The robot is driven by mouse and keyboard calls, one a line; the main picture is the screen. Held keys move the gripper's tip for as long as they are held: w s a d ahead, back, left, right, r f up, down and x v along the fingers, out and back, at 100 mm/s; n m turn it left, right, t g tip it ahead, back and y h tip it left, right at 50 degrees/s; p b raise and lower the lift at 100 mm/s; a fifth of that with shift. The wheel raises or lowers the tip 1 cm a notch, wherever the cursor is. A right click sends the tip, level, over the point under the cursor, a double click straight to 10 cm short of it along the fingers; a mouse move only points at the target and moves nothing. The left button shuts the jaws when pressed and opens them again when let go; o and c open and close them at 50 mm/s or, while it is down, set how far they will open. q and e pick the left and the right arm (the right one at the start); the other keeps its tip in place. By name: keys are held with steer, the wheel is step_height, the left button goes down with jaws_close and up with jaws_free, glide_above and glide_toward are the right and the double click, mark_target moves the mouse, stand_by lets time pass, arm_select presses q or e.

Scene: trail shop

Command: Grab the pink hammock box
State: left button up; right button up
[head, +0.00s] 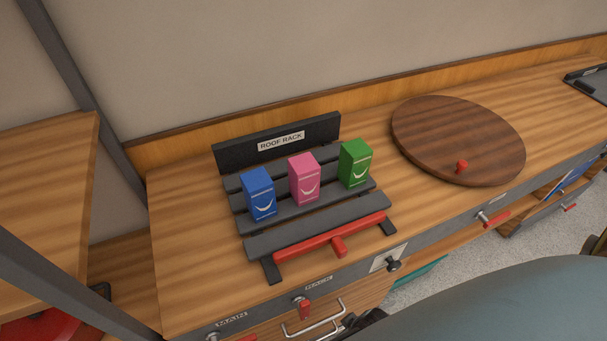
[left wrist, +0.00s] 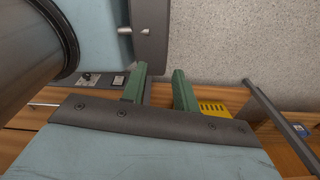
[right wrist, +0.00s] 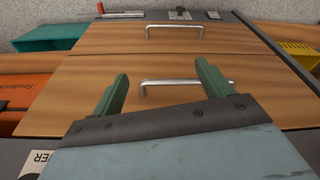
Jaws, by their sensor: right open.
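The pink hammock box (head: 304,179) stands upright on the dark slatted roof rack (head: 290,220) in the head view. It is between a blue box (head: 259,194) on its left and a green box (head: 355,163) on its right. No gripper shows in the head view. My left gripper (left wrist: 160,84) shows in the left wrist view with its green fingers apart and nothing between them. My right gripper (right wrist: 160,82) shows in the right wrist view, open and empty, in front of wooden drawer fronts. The pink box is in neither wrist view.
A round dark wooden board (head: 456,135) with a red knob lies right of the rack. A red bar (head: 330,238) with a handle runs along the rack's front. Drawers with metal handles (right wrist: 175,27) are below the counter. A grey post stands at the left.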

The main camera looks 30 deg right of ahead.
steer(key=w+r+t+p, duration=0.1)
steer(key=w+r, duration=0.2)
steer(key=r, duration=0.7)
steer(key=w+r+t, duration=0.1)
steer(key=w+r, duration=0.2)
steer(key=r, duration=0.7)
steer(key=w+r+m+t+p, duration=0.1)
steer(key=w+r+t, duration=0.1)
steer(key=r, duration=0.8)
steer(key=shift+w+d+r+p, duration=0.15)
steer(key=shift+w+p, duration=0.2)
steer(key=shift+w, duration=0.25)
steer(key=m+t, duration=0.1)
steer(key=t, duration=0.5)
glide_toward(304, 167)
steer(key=shift+t+h, duration=0.3)
steer(key=shift+t, duration=0.1)
steer(key=x, duration=0.4)
steer(key=f+x, duration=0.1)
steer(key=x, duration=0.2)
steer(key=b+x, duration=0.1)
steer(key=x, duration=0.3)
steer(key=shift+d+f, duration=0.1)
steer(key=shift+f, duration=0.3)
arm_select(q)
steer(key=shift+w+d+r, duration=0.1)
steer(key=shift+w+r, duration=0.85)
steer(key=shift+r, duration=0.05)
arm_select(e)
steer(key=c, duration=1.2)
